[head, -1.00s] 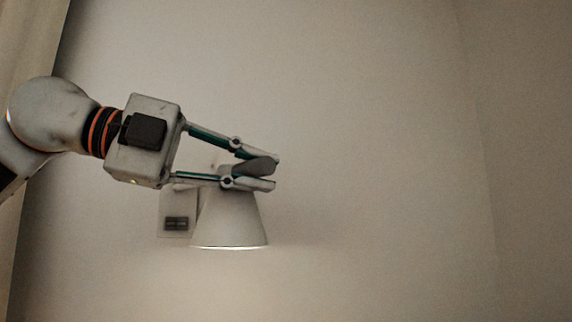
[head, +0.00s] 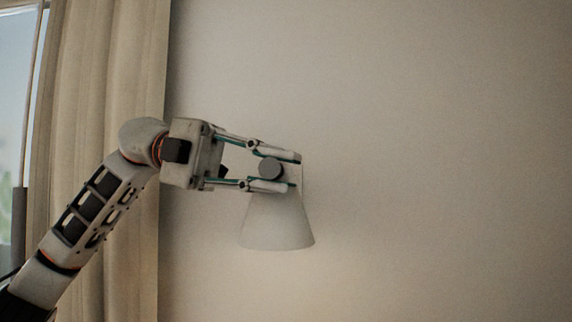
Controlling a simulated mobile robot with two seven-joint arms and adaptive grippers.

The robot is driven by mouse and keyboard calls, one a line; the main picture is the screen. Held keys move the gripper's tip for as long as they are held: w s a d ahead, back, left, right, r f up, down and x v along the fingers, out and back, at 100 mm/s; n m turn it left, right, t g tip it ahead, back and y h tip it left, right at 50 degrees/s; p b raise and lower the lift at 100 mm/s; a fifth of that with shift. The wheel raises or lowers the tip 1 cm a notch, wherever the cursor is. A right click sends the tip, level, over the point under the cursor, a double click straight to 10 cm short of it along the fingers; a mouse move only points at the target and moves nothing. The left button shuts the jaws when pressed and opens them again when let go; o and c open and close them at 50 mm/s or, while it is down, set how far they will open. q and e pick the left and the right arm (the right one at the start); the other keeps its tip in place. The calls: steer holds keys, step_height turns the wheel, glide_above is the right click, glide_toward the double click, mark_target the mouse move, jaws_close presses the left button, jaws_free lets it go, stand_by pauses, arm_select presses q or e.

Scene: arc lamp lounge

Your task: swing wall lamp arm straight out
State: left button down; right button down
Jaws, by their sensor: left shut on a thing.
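The wall lamp's pale cone shade (head: 277,225) hangs mouth down, right of the picture's middle line of my arm. A grey round knob (head: 270,168) sits just above the shade. My left gripper (head: 275,168) comes in from the left and is shut on this knob, one finger above it and one below. A pale wall plate (head: 298,175) shows partly behind the fingertips. The lamp's arm is mostly hidden behind the gripper and shade. My right gripper is out of view.
A beige curtain (head: 110,90) hangs at the left beside a window (head: 15,90). The plain wall (head: 430,160) to the right of the lamp is clear.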

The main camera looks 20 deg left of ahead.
arm_select(q)
steer(key=c, duration=1.9)
jaws_free()
steer(key=shift+w+a+r, duration=0.1)
steer(key=shift+a, duration=0.35)
steer(key=a+r, duration=0.2)
steer(key=a, duration=0.9)
steer(key=shift+w+f, duration=0.1)
